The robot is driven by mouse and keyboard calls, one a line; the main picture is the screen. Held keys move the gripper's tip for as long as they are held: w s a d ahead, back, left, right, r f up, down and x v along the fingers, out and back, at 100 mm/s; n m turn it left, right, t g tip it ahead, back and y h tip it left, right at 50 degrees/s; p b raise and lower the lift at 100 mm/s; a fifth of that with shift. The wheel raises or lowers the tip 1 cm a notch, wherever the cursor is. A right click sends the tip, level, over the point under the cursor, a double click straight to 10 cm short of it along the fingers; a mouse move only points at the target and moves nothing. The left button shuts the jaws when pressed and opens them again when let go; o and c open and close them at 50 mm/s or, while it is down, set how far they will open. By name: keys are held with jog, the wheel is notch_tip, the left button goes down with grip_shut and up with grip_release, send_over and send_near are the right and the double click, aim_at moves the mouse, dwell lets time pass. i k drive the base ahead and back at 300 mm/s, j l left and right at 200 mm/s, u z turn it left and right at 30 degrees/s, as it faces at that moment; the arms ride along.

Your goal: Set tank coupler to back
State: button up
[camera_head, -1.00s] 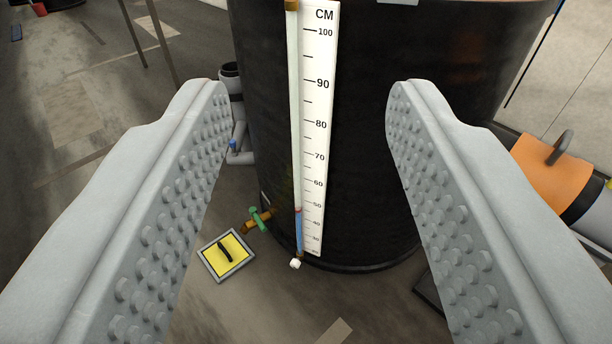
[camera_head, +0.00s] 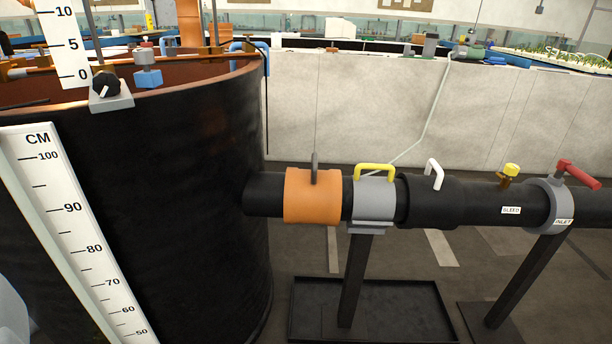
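A black pipe (camera_head: 263,196) runs right from the side of the large black tank (camera_head: 200,190). An orange sleeve with an upright dark grey handle (camera_head: 314,197) sits around the pipe close to the tank; it looks like the tank coupler, though no label shows. A grey collar with a yellow handle (camera_head: 374,205) is just right of it, on a dark post. A white handle (camera_head: 433,174) stands on the pipe further right. A pale shape at the lower left edge (camera_head: 10,316) may be part of my gripper; its fingertips are out of view, and nothing grips the sleeve.
A yellow-knobbed valve (camera_head: 510,172) and a red-handled inlet valve (camera_head: 577,176) are further right on the pipe. A black tray (camera_head: 410,310) lies on the floor below. A pale wall (camera_head: 370,110) stands behind. A centimetre scale (camera_head: 75,225) is on the tank's front.

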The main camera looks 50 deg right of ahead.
aim_at(314, 196)
jog(key=i+l, duration=0.15)
jog(key=l, duration=0.15)
jog(key=i+l, duration=0.15)
jog(key=l, duration=0.2)
jog(key=i+l, duration=0.35)
jog(key=l, duration=0.3)
jog(key=j+u, duration=0.05)
